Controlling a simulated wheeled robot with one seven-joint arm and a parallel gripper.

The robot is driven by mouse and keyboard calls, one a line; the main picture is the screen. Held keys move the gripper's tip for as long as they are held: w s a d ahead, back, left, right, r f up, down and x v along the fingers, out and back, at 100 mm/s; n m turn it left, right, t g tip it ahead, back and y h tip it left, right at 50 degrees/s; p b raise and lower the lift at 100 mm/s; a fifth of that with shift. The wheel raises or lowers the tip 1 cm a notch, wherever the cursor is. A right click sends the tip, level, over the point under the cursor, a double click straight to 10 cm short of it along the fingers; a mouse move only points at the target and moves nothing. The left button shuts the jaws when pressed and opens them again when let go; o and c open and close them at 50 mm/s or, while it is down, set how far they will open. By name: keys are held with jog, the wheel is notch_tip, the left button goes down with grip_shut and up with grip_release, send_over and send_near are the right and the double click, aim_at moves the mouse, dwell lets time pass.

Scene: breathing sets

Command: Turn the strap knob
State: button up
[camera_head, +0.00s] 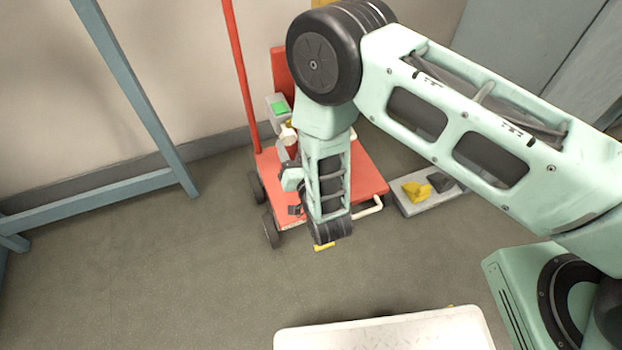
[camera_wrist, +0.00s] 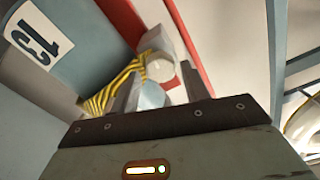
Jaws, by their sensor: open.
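My gripper (camera_wrist: 160,72) is open in the wrist view, its two dark fingers spread apart and pointing away from the camera. A pale round knob-like part (camera_wrist: 160,67) shows between and just beyond the fingertips; I cannot tell whether it is the strap knob or whether the fingers touch it. In the head view, my arm covers much of the red cart (camera_head: 367,180), and I cannot make out the knob or the fingertips there.
A grey slab (camera_head: 412,206) with a yellow object (camera_head: 416,191) lies right of the cart. A blue frame (camera_head: 135,95) stands left.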

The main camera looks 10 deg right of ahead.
jog(key=p+v, duration=0.2)
jog(key=v, duration=1.1)
jog(key=shift+s, duration=0.25)
